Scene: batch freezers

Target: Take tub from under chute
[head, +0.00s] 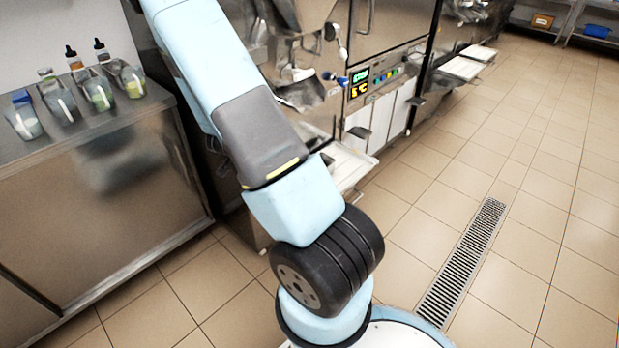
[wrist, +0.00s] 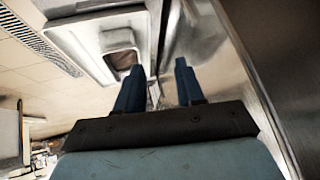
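In the wrist view, my gripper (wrist: 159,69) has its two dark blue fingers apart with nothing held between them. A pale, round-cornered container (wrist: 118,41), which looks like the tub, is just beyond the left fingertip. Its opening shows a brown inside, and it sits on a pale tray (wrist: 82,36). It is not between the fingers; I cannot tell the exact gap. In the head view, a metal chute (head: 301,93) juts from the freezer front above a white tray (head: 352,164). My arm covers part of that tray, and neither tub nor gripper can be made out there.
A steel counter (head: 95,128) at left holds several clear scoop-like containers and dropper bottles. A control panel (head: 372,82) is on the freezer front. A steel panel (wrist: 250,80) stands close on the wrist view's right. Tiled floor with a drain (head: 462,262) is open at right.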

